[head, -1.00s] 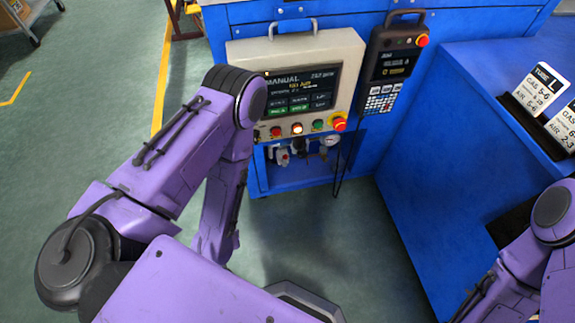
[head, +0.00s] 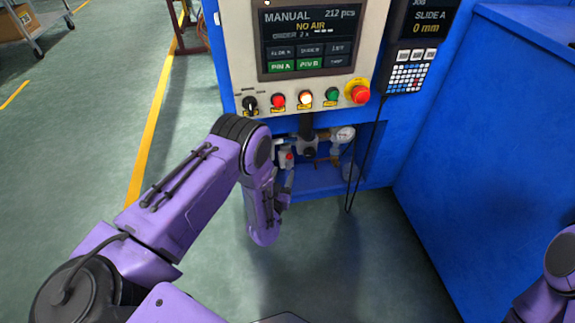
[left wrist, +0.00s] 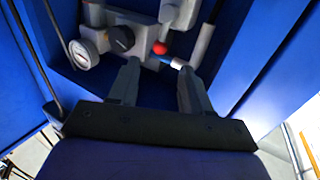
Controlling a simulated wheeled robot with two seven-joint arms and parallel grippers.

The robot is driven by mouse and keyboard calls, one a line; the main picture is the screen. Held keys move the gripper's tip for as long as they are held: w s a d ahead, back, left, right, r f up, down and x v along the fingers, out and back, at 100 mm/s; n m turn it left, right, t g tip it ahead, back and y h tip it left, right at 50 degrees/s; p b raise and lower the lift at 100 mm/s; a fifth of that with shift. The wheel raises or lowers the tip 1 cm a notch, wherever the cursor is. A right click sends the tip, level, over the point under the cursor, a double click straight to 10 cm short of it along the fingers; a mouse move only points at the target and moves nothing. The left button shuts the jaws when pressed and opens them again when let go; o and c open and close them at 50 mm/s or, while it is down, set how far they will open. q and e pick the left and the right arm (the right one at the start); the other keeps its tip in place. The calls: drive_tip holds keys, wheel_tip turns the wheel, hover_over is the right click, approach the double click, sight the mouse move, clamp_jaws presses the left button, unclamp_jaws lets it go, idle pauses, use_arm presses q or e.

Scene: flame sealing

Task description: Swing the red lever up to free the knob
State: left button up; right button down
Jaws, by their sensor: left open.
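The air unit sits in a recess under the control panel. Its black knob (head: 309,152) is beside a small red part (head: 290,156), likely the lever; its full shape and angle are not clear. In the left wrist view the red part (left wrist: 160,47) is just beyond my fingertips, and the black knob (left wrist: 120,38) is to its left. My left gripper (left wrist: 159,70) is open and empty, its fingers pointing at the unit, apart from the knob. In the head view the left gripper (head: 287,183) is partly hidden by my arm. My right gripper is out of the picture.
A round gauge (head: 343,134) is at the unit's right. The panel screen (head: 308,40) reads MANUAL and NO AIR. A red emergency button (head: 360,93) and a pendant (head: 415,50) are above. A black cable (head: 350,190) hangs at the right. Blue walls bound the recess.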

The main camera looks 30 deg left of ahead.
sight(288, 159)
use_arm(q)
drive_tip(key=b+x, duration=0.2)
drive_tip(key=x, duration=0.4)
drive_tip(key=shift+w+f, duration=0.15)
drive_tip(key=shift+w+a, duration=0.1)
drive_tip(key=shift+w, duration=0.15)
drive_tip(key=shift+c, duration=0.3)
clamp_jaws()
drive_tip(key=shift+s+a+n+t, duration=0.15)
drive_tip(key=shift+n+t, duration=0.15)
drive_tip(key=shift+n, duration=0.2)
drive_tip(key=shift+o, duration=0.3)
unclamp_jaws()
